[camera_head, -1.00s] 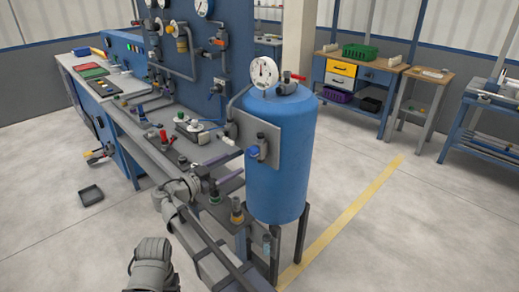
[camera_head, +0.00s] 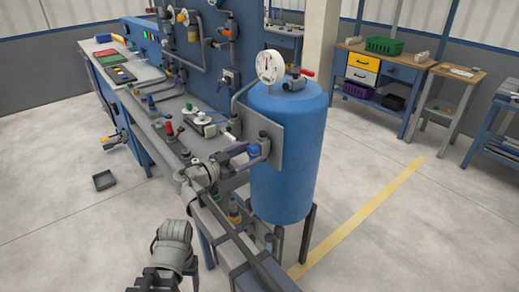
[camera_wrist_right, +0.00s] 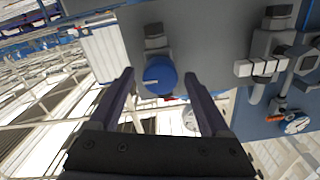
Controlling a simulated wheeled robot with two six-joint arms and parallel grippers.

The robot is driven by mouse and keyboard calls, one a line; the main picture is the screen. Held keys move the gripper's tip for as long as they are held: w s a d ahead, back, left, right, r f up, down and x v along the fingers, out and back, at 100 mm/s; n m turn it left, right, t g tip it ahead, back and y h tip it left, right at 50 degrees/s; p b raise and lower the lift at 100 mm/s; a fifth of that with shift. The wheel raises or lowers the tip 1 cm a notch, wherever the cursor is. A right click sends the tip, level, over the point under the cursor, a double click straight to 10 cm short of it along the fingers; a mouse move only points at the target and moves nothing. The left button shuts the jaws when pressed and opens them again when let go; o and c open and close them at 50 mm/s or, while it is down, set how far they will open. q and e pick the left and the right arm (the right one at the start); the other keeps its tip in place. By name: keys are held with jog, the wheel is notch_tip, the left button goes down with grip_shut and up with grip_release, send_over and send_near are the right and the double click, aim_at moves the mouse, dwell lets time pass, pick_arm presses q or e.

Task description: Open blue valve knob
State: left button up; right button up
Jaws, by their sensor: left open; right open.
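The blue valve knob (camera_head: 253,149) sits on the grey plate (camera_head: 272,145) at the side of the blue tank (camera_head: 290,180). It shows whole in the right wrist view (camera_wrist_right: 160,76). My right gripper (camera_head: 250,154) is open at the knob, one finger on each side. In the wrist view, the fingertips (camera_wrist_right: 158,78) flank the knob with gaps on both sides, so it is not clamped. My left gripper (camera_head: 166,281) is low at the bottom edge, away from the knob. It appears open and empty, partly cut off.
A gauge (camera_head: 270,66) and a red-handled valve (camera_head: 298,78) top the tank. The bench (camera_head: 150,128) with pipes and fittings runs to the left. A small dark tray (camera_head: 104,180) lies on the floor. Open floor is at right.

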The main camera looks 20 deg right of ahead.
jog(key=shift+w+d, duration=0.1)
jog(key=shift+d, duration=0.1)
jog(key=shift+a, duration=0.1)
jog(key=shift+c, duration=0.4)
grip_shut()
